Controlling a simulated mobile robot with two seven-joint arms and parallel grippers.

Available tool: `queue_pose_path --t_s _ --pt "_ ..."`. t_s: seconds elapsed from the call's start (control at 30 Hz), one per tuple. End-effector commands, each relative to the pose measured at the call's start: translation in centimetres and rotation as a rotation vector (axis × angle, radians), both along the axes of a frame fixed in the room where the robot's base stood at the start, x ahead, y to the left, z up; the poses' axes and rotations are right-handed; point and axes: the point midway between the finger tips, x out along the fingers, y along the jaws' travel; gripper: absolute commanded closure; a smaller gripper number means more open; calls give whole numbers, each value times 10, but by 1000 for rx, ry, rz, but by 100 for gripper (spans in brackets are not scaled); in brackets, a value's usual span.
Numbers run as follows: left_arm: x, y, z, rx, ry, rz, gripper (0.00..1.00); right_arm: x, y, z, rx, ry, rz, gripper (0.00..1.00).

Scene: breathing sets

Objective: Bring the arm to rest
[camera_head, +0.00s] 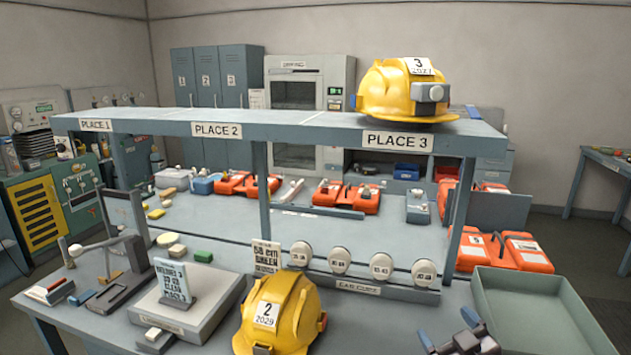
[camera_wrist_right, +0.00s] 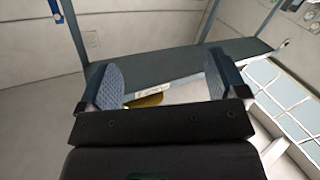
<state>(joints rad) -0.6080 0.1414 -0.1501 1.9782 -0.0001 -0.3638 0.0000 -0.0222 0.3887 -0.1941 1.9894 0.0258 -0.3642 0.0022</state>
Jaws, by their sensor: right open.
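My right gripper (camera_head: 448,328) shows at the bottom edge of the head view, in front of the bench and left of the green-grey tray. Its two fingers stand apart with nothing between them. In the right wrist view the open fingers (camera_wrist_right: 160,80) frame the underside of a shelf and a small piece of something yellow beyond. My left gripper is not in view. A yellow helmet labelled 3 (camera_head: 402,92) sits on the upper shelf above PLACE 3. A yellow helmet labelled 2 (camera_head: 279,318) is on the lower bench, left of my right gripper.
The raised shelf (camera_head: 290,120) spans the bench on posts. An empty tray (camera_head: 535,300) lies right of my gripper. A row of ear cups (camera_head: 340,262) stands behind it. Orange cases (camera_head: 505,250) lie at the right. A scale-like block (camera_head: 188,305) stands at the left.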

Motion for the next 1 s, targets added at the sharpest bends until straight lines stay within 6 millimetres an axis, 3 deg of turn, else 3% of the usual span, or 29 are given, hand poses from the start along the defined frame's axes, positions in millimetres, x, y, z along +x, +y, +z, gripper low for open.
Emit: queue_pose_path --t_s 0.03,0.2,0.4,0.5,0.7,1.0 --pt "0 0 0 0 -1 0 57 -17 -4 -28 23 50 -27 9" --pt "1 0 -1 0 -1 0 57 -74 -15 -102 85 202 -114 9" --pt "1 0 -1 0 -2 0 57 -152 -22 -173 163 375 -214 9" --pt "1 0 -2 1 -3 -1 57 -187 -23 -196 188 443 -251 9" --pt "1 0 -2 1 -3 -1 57 -226 -26 -220 197 517 -287 9" --pt "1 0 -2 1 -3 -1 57 -231 -27 -222 197 525 -290 9"
